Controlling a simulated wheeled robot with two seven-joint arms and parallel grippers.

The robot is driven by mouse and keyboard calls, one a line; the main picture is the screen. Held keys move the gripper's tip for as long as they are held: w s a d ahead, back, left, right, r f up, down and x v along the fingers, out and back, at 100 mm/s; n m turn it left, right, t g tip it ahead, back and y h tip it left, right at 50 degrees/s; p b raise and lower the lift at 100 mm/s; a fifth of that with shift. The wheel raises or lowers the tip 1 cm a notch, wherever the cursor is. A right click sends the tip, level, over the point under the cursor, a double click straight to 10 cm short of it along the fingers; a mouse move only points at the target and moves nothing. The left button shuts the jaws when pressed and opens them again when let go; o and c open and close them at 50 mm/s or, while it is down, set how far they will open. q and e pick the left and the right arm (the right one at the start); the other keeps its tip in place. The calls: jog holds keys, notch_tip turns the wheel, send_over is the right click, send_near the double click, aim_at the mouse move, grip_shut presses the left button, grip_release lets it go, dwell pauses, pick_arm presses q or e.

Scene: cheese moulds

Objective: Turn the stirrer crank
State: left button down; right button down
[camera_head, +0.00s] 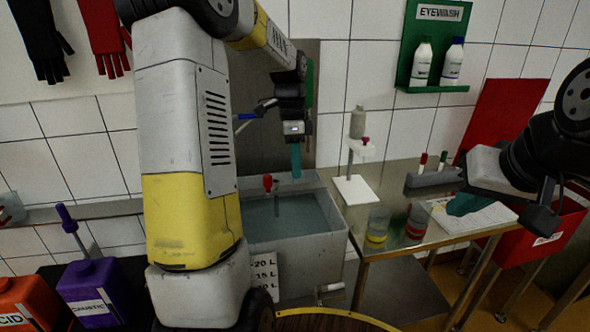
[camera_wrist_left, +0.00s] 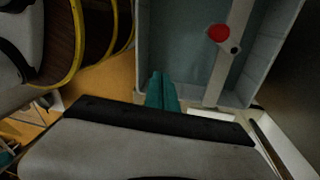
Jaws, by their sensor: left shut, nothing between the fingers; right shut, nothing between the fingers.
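The stirrer crank has a red knob (camera_head: 267,182) that stands over the grey vat (camera_head: 318,222) of bluish liquid. In the left wrist view the red knob (camera_wrist_left: 218,33) sits by a grey bar that spans the vat (camera_wrist_left: 142,45). My left gripper (camera_head: 296,176) points down with its teal fingers shut and empty, over the vat's back part, right of the knob and apart from it. Its fingers also show in the left wrist view (camera_wrist_left: 162,78). My right gripper (camera_head: 468,204) is shut and empty above the steel table at the right. My left arm hides part of the vat's left side.
The steel table (camera_head: 385,255) holds a white stand (camera_head: 353,188), jars and a white sheet. A purple container (camera_head: 95,290) and an orange one (camera_head: 30,303) stand at lower left. A wooden barrel rim (camera_head: 335,320) is in front. An eyewash shelf (camera_head: 432,88) hangs on the wall.

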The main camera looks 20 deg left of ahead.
aim_at(271, 180)
pick_arm(q)
jog(key=w+r+m+t+y, duration=0.1)
jog(key=w+r+m+y, duration=0.1)
jog(key=w+r+y, duration=0.25)
jog(key=a+f, duration=0.6)
jog(key=f, duration=0.4)
jog(key=shift+s+m, duration=0.2)
jog(key=shift+m, duration=0.1)
jog(key=shift+s+a+m, duration=0.15)
jog(key=shift+a+m, duration=0.25)
jog(key=shift+m, duration=0.2)
